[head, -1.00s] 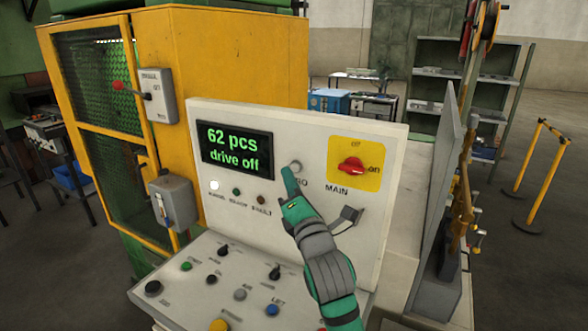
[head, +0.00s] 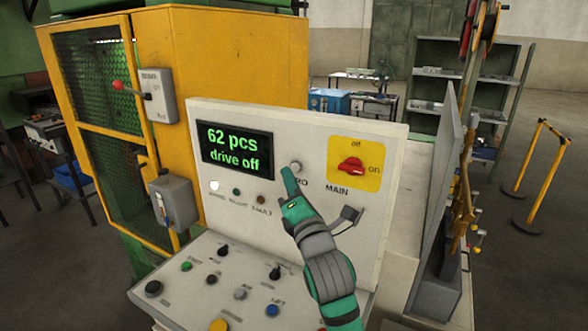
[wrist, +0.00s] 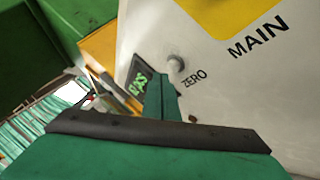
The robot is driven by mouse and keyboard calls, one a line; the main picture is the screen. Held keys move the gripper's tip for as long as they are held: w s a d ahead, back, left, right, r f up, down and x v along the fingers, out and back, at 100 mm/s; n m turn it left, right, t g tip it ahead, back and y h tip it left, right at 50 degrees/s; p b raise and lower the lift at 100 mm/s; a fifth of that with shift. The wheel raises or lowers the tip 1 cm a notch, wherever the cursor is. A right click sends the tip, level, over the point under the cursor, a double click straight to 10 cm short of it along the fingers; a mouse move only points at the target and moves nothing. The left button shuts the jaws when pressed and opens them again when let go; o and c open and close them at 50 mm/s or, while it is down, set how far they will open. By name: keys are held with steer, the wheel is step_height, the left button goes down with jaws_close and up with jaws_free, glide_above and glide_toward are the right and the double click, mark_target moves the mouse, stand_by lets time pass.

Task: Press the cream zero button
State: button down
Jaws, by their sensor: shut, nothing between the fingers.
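The cream zero button (head: 296,166) is a small round knob on the upright face of the control panel, between the display and the yellow main switch plate. In the wrist view the button (wrist: 176,63) sits beside the word ZERO, just beyond my fingertips. My gripper (head: 287,174) is shut and empty, its tips right by the button's lower left edge in the head view. I cannot tell whether they touch it. The display (head: 236,148) reads "62 pcs" and "drive off".
A red main switch (head: 351,167) on a yellow plate is right of the button. Small lamps (head: 236,192) sit below the display. A sloped desk (head: 205,255) with several knobs and buttons lies below. A yellow cage (head: 220,60) stands behind.

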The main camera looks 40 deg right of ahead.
steer(key=shift+d, duration=0.1)
stand_by(0.6)
steer(key=shift+w+d, duration=0.2)
steer(key=shift+d, duration=0.1)
steer(key=shift+w+d, duration=0.15)
steer(key=shift+d, duration=0.25)
stand_by(0.7)
steer(key=shift+a, duration=0.1)
stand_by(0.3)
steer(key=shift+s+a, duration=0.35)
steer(key=shift+a, duration=0.3)
steer(key=shift+a, duration=0.1)
steer(key=shift+s+a, duration=0.3)
steer(key=shift+a, duration=0.45)
steer(key=shift+s+a, duration=0.35)
steer(key=shift+a, duration=0.4)
steer(key=shift+s+a, duration=0.3)
steer(key=shift+a, duration=0.45)
